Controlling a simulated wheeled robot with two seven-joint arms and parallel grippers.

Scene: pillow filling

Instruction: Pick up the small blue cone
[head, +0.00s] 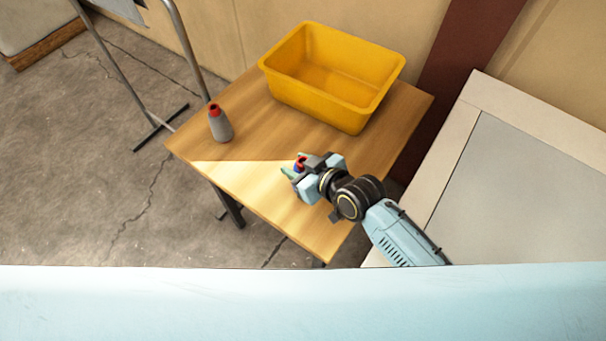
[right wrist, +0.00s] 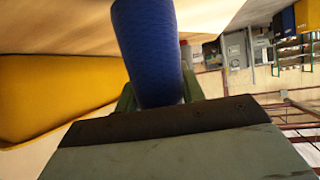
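The small blue cone (right wrist: 148,50) stretches up from between the green fingers of my right gripper (right wrist: 158,92) in the right wrist view. The fingers press against both its sides, so the gripper is shut on it. In the head view my right gripper (head: 291,174) is over the front right part of the wooden table, and the cone (head: 299,166) shows as a small blue piece with a red top, mostly hidden by the gripper. I cannot tell whether the cone touches the table. My left gripper is not in view.
A yellow bin (head: 350,110) stands empty at the back of the wooden table (head: 235,178). A grey cone with a red top (head: 220,125) stands upright at the table's left edge. A pale panelled surface (head: 530,200) is on the right. The table's front left is clear.

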